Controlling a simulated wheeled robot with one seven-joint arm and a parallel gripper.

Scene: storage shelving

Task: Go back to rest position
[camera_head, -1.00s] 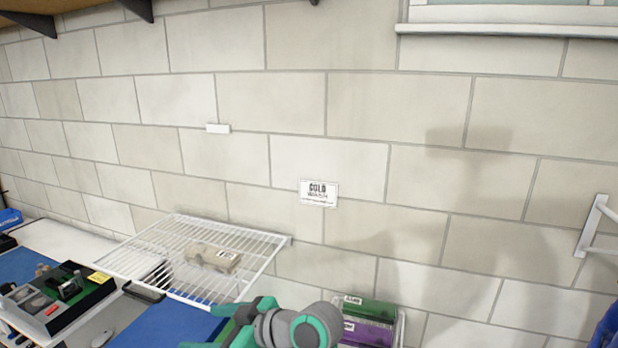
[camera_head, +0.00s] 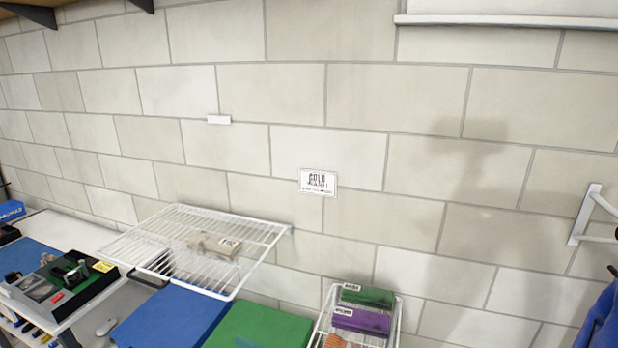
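My gripper and arm are not in view in the head camera. A white wire shelf (camera_head: 150,222) is fixed to the block wall at centre left. A tan labelled object (camera_head: 212,243) lies on or just under its wires; I cannot tell which.
Below the shelf are a blue surface (camera_head: 170,312) and a green one (camera_head: 258,328). A white wire basket (camera_head: 322,322) holds a green box (camera_head: 367,297) and a purple box (camera_head: 361,321). A black tray (camera_head: 62,283) stands at left. A white bracket (camera_head: 585,215) juts from the wall at right.

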